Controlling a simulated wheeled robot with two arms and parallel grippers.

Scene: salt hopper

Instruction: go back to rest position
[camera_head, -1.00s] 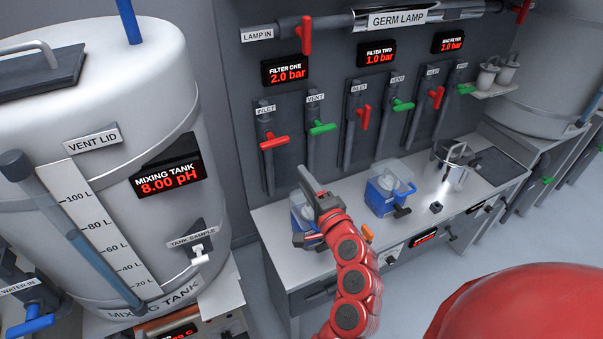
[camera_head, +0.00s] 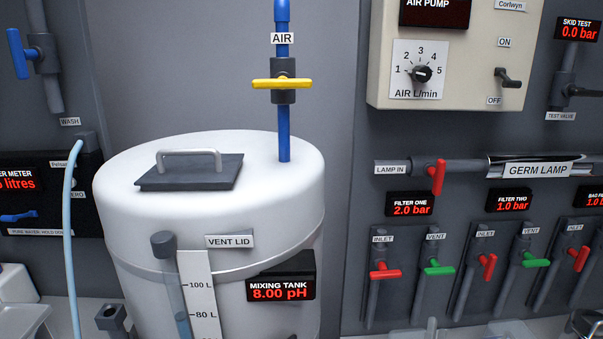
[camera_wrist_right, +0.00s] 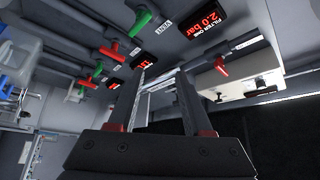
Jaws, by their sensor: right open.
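My right gripper (camera_wrist_right: 159,76) shows in the right wrist view with its two dark fingers apart and nothing between them. The fingers point toward the filter panel, which appears turned over in that view. The filter one display (camera_wrist_right: 205,22), reading 2.0 bar, lies beyond the fingertips to the right. My left gripper is not in view.
The white mixing tank (camera_head: 135,225), reading 8.00 pH, fills the left middle. A yellow air valve (camera_head: 282,84) stands above it. The filter panel has red inlet (camera_head: 385,273) and green vent (camera_head: 439,269) handles. The air pump box (camera_head: 450,75) is at upper right.

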